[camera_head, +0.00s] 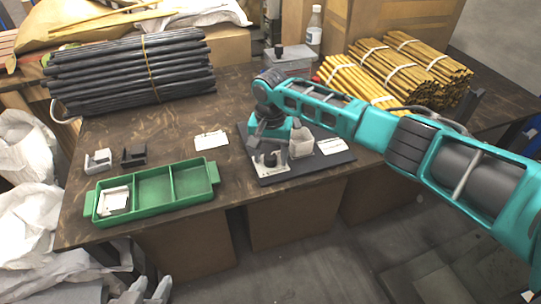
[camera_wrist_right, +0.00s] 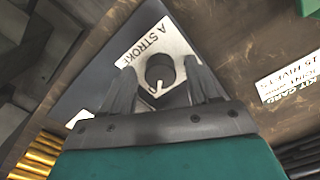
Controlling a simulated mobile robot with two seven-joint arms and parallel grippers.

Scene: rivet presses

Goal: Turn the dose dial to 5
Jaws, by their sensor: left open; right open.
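The dose dial is a dark round knob (camera_wrist_right: 160,69) on a pale plate marked "A STROKE" in the right wrist view. A small white pointer mark shows at the knob's lower edge; no number 5 is legible. In the head view the knob (camera_head: 270,160) sits at the front left of a dark base board (camera_head: 315,168). My right gripper (camera_wrist_right: 163,82) is open, with one finger on each side of the knob; whether they touch it I cannot tell. In the head view my right gripper (camera_head: 262,135) is over the board, partly hidden by its own wrist.
A green tray (camera_head: 217,172) with compartments holds pale parts at its left. A grey block (camera_head: 98,160) and a black one (camera_head: 133,156) stand behind it. Bundles of dark rods (camera_head: 130,70) and yellow rods (camera_head: 400,65) lie behind.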

